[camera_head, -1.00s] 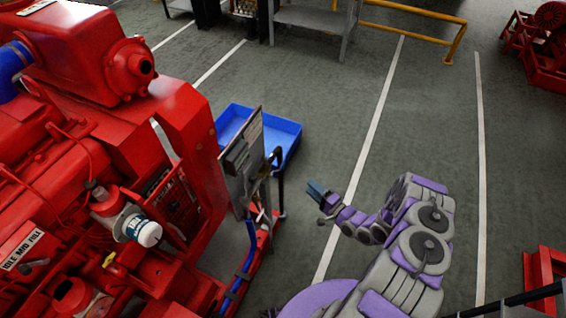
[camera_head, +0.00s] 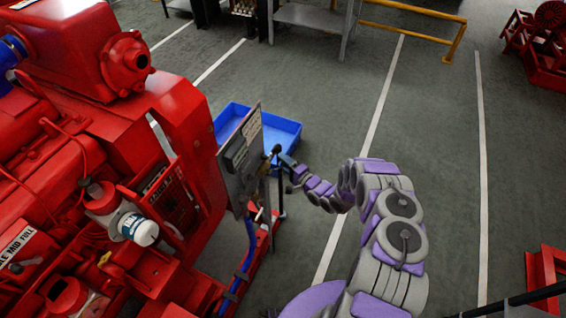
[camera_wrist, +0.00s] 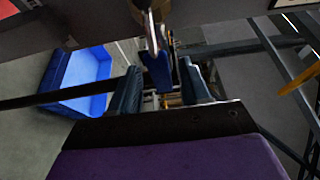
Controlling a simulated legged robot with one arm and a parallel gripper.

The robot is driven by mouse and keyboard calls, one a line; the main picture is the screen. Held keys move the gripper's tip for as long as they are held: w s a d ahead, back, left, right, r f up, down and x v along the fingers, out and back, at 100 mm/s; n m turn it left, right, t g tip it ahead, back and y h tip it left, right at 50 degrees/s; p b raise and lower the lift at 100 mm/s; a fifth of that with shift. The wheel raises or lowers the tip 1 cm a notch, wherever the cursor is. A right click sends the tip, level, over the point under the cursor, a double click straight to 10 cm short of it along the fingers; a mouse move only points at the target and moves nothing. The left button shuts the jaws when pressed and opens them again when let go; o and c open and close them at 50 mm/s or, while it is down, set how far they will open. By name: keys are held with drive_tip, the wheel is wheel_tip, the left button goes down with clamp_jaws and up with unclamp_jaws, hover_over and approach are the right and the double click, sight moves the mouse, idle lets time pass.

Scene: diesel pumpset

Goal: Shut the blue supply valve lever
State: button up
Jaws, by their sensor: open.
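The blue supply valve lever (camera_wrist: 157,72) shows in the wrist view, hanging from a metal stem and brass-coloured fitting at the top. My gripper (camera_wrist: 163,88) is open, with one dark finger on each side of the lever. The lever lies between the fingers in the picture; I cannot tell whether either finger touches it. In the head view my gripper (camera_head: 287,163) is at the right side of the upright grey panel (camera_head: 241,165). The blue lever cannot be made out there.
The red diesel engine (camera_head: 100,170) fills the left side. A blue bin (camera_head: 283,130) stands on the floor behind the panel and also shows in the wrist view (camera_wrist: 97,70). A dark bar (camera_wrist: 60,95) crosses the wrist view's left. Open floor lies to the right.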

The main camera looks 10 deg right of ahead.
drive_tip(key=shift+w+a, duration=0.25)
drive_tip(key=shift+w, duration=0.1)
drive_tip(key=shift+c, duration=0.2)
clamp_jaws()
